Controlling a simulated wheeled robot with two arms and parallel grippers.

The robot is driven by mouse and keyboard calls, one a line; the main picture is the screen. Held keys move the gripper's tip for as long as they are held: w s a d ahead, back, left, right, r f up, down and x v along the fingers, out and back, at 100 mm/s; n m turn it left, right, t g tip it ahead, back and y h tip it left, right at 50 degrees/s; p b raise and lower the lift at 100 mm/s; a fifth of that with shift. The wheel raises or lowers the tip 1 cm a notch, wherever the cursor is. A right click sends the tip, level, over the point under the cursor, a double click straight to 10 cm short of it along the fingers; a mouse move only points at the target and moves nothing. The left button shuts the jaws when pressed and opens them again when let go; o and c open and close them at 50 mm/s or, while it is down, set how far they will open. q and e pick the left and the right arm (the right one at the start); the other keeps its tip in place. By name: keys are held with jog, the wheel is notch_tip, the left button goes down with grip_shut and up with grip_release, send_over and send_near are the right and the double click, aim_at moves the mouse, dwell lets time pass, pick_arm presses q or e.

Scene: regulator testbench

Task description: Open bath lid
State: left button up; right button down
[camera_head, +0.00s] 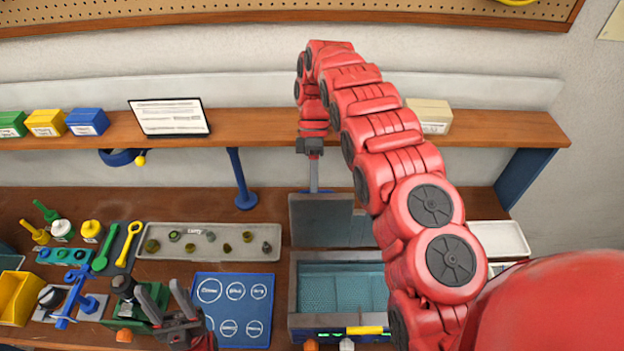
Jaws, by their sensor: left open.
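The bath (293,300) stands on the bench right of the middle. Its inside shows a blue-grey basket or mesh floor. The bath lid (320,220) stands up at the bath's back edge, so the bath is open. My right arm reaches over the bath from the lower right and hides its right part. My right gripper (314,177) points down just behind the lid's top edge; I cannot tell whether it touches the lid or whether its fingers are apart. My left gripper (166,297) is at the bottom, fingers spread and empty, left of the blue mat.
The blue mat (259,330) with white circles lies left of the bath. A tray (213,228) of small parts lies behind it. Tools and a yellow bin (18,300) crowd the left. A wooden shelf (262,128) overhangs the back; its blue post (240,178) stands left of the lid.

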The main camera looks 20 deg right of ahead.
jog(key=shift+f, duration=0.1)
jog(key=c, duration=0.8)
grip_release()
jog(key=shift+c, duration=0.2)
